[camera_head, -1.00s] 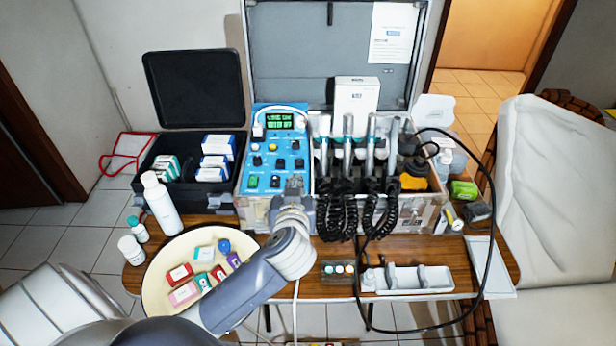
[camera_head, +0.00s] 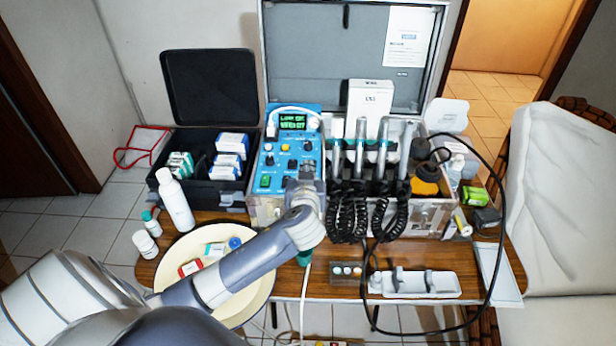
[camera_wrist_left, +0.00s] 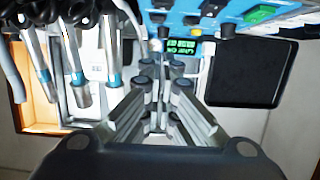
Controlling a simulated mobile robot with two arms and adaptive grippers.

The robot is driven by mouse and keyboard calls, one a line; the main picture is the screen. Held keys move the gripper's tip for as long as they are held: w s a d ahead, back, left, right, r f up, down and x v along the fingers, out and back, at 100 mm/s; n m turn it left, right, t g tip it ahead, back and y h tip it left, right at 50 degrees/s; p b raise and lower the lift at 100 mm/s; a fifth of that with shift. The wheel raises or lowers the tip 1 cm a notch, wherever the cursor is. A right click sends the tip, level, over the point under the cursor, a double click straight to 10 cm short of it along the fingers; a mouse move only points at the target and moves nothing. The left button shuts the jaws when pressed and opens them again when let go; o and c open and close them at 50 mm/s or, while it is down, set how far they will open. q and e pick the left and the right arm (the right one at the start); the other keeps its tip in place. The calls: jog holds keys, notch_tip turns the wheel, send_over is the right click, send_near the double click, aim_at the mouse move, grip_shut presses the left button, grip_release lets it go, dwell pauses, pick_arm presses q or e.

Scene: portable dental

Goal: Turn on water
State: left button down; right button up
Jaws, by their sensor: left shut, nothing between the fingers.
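The blue control panel (camera_head: 294,150) stands in the open case and carries a lit green display (camera_head: 292,123), several knobs and coloured switches. Its labels are too small to read, so I cannot tell which control is for water. My left gripper (camera_head: 306,174) is at the panel's lower right part and hides some of the controls there. In the left wrist view its fingers (camera_wrist_left: 160,72) are together and empty, with the panel (camera_wrist_left: 205,12) at the top and the display (camera_wrist_left: 182,46) beyond the tips. Contact with a control cannot be told. My right gripper is not in view.
Handpieces (camera_head: 361,142) with black coiled cords stand right of the panel. A black box (camera_head: 205,85) with small cartons is at its left. A white bottle (camera_head: 176,200) and a cream bowl (camera_head: 243,302) are on the wooden table (camera_head: 330,291); my arm crosses over the bowl.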

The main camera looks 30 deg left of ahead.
pick_arm(q)
jog(key=x, duration=0.2)
jog(key=shift+w+a, duration=0.2)
jog(key=shift+w, duration=0.05)
notch_tip(320, 180, down, 3)
jog(key=shift+r+p, duration=0.2)
jog(key=shift+p, duration=0.3)
jog(key=shift+d+f, duration=0.1)
jog(key=shift+f, duration=0.7)
